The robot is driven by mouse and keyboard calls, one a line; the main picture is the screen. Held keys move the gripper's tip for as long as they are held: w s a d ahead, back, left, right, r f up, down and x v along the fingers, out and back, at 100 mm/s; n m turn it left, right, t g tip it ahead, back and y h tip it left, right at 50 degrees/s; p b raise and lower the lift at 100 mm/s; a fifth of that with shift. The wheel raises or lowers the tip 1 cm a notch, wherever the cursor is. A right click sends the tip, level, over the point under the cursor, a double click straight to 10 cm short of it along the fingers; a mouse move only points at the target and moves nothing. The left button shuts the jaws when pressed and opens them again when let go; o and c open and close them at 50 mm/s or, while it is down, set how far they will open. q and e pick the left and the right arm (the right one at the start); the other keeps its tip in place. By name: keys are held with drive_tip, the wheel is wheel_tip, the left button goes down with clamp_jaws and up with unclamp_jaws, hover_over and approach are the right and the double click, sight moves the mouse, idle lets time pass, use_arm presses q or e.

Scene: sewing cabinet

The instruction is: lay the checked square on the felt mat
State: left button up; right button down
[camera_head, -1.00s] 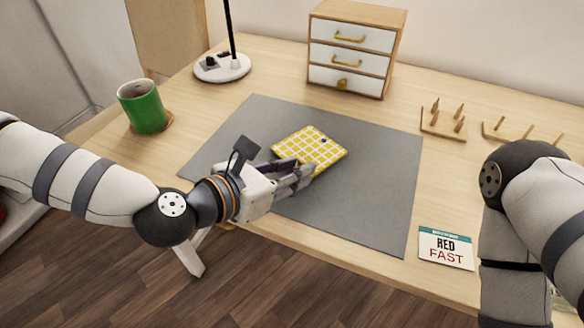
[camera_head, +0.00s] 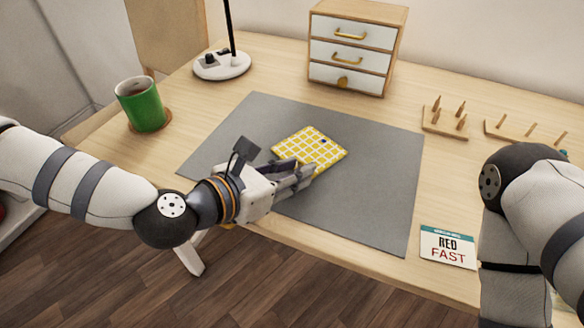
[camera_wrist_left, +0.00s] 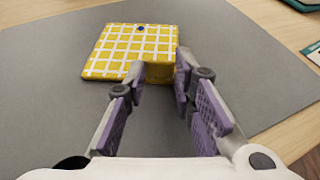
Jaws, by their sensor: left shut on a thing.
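My left gripper (camera_head: 300,178) is shut on the square's near edge. In the left wrist view the square (camera_wrist_left: 125,48) extends ahead and to the left from between the fingertips (camera_wrist_left: 160,72), with the mat (camera_wrist_left: 235,60) below. My right gripper is not in view; only my right arm shows at the right.
A green mug (camera_head: 142,106) stands on a coaster at the left. A lamp base (camera_head: 222,66) and a small drawer cabinet (camera_head: 352,60) stand at the back. Peg racks (camera_head: 445,124) and a "RED FAST" card (camera_head: 447,246) lie to the right of the mat.

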use_arm(q)
drive_tip(key=o, duration=1)
drive_tip(key=v, duration=0.7)
drive_tip(key=shift+s+a+r, duration=0.15)
drive_tip(key=shift+s, duration=0.05)
